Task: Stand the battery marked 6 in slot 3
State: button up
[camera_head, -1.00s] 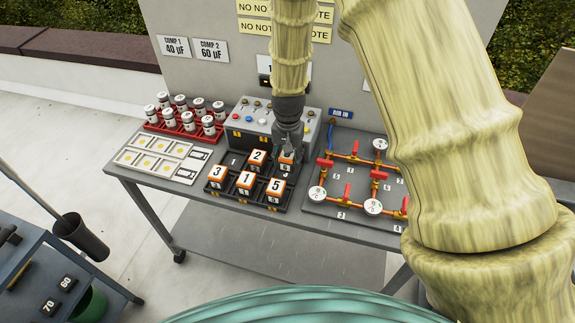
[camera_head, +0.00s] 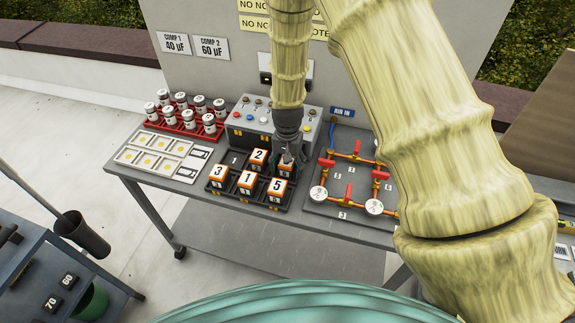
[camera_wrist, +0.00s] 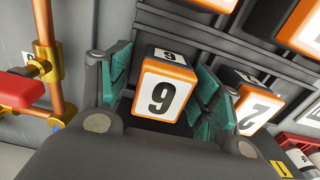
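The battery marked 6 (camera_head: 285,170) is an orange-and-white block in the back right place of the black battery tray (camera_head: 212,187). In the wrist view the same battery (camera_wrist: 163,90) lies between the green finger pads of my gripper (camera_wrist: 160,100). The pads are spread on either side of it, with a small gap showing at the left pad. My gripper (camera_head: 289,154) comes down from above and partly hides this battery in the head view. The tray's back left place is empty, with a 1 beside it. I cannot read a slot 3 label.
Battery 2 (camera_head: 258,158) stands left of battery 6. Batteries 3 (camera_head: 217,175), 1 (camera_head: 247,182) and 5 (camera_head: 276,189) fill the front row. A control box (camera_head: 255,117) stands behind, an orange pipe board (camera_head: 338,205) right, a red rack (camera_head: 150,127) of cylinders back left.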

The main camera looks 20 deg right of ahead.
jog(key=shift+w, duration=0.2)
jog(key=shift+r, duration=0.1)
jog(key=shift+r+b, duration=2.1)
jog(key=shift+r, duration=3.75)
